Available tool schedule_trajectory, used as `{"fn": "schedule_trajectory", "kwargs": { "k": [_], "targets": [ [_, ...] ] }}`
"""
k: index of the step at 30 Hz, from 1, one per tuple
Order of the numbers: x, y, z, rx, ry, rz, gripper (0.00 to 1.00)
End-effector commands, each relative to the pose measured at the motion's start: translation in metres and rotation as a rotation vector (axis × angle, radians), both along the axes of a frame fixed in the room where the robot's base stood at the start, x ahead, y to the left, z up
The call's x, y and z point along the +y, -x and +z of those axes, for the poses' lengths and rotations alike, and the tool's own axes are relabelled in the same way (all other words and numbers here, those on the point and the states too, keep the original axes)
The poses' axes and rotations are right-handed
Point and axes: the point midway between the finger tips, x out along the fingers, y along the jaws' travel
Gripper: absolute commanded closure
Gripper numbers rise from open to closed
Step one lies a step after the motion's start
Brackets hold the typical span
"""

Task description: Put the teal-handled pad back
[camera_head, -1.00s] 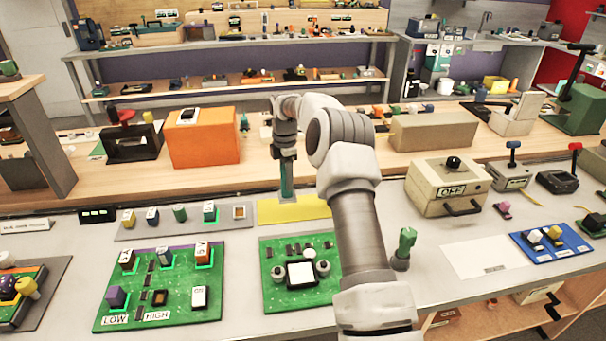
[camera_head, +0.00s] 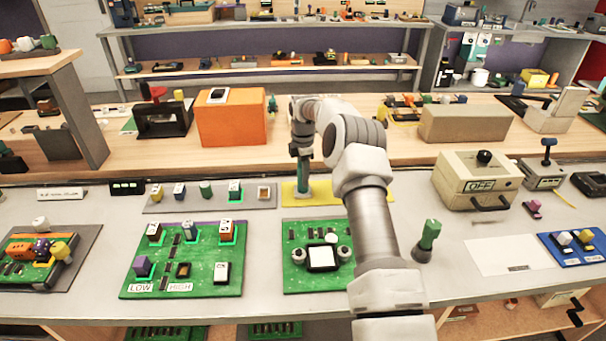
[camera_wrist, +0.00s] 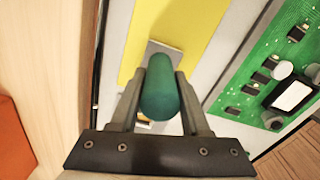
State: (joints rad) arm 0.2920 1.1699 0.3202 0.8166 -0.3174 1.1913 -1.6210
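The teal-handled pad (camera_head: 303,180) is upright below my gripper (camera_head: 301,153), over the yellow mat (camera_head: 289,191) at the back of the grey counter. In the wrist view its round teal handle (camera_wrist: 160,88) sits between the two fingers of my gripper (camera_wrist: 163,82), which close on its sides. A grey plate (camera_wrist: 172,55) shows beyond the handle, against the yellow mat (camera_wrist: 180,22). The pad's underside is hidden, so I cannot tell whether it touches the mat.
A green board (camera_head: 295,278) with a white square (camera_head: 322,258) lies in front of the mat. A grey strip (camera_head: 220,200) with small blocks lies to its left. An orange box (camera_head: 232,122) stands behind. A green-handled piece (camera_head: 428,238) stands right of my arm.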

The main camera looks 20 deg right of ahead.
Motion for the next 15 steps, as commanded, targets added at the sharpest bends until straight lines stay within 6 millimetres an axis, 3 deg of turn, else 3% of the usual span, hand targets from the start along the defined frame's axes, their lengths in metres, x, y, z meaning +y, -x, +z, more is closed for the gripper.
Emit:
{"fn": "schedule_trajectory", "kwargs": {
  "k": [1, 4, 15],
  "targets": [
    [0.0002, 0.0001, 0.0001, 0.000, 0.000, 0.000, 0.43],
    [0.0002, 0.0002, 0.0001, 0.001, 0.000, 0.000, 0.27],
    [0.0002, 0.0001, -0.0008, 0.000, -0.001, 0.000, 0.27]
  ]
}}
